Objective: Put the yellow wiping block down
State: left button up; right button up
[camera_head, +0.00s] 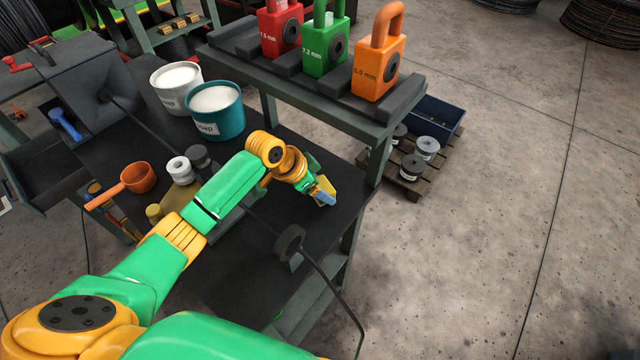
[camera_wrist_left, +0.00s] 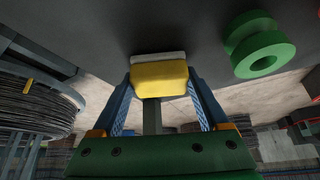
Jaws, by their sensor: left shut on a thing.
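The yellow wiping block (camera_wrist_left: 160,78) sits between the blue fingers of my left gripper (camera_wrist_left: 160,105) in the left wrist view. It has a pale grey layer (camera_wrist_left: 158,57) on its far side. The gripper is shut on it. In the head view my left gripper (camera_head: 322,193) is over the right part of the dark bench top (camera_head: 225,262), near its right edge. There the block is mostly hidden by the fingers. I cannot tell whether the block touches the bench. My right gripper is not in view.
A raised rack (camera_head: 300,92) with red, green and orange die blocks stands behind the gripper. A dark round guide (camera_head: 290,240) with a wire is nearer. A teal bucket (camera_head: 215,118), white bucket (camera_head: 170,98) and orange ladle (camera_head: 139,178) stand left. A green ring-shaped part (camera_wrist_left: 262,50) shows in the wrist view.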

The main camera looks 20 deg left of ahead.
pick_arm(q)
jog(key=shift+f, duration=0.1)
jog(key=shift+w+f, duration=0.1)
jog(key=shift+f, duration=0.05)
jog(key=o, duration=1.2)
jog(key=shift+a+r, duration=0.1)
jog(key=shift+r, duration=0.4)
jog(key=v, duration=1.1)
jog(key=shift+s+r+b, duration=0.15)
jog(key=shift+s+b, duration=0.15)
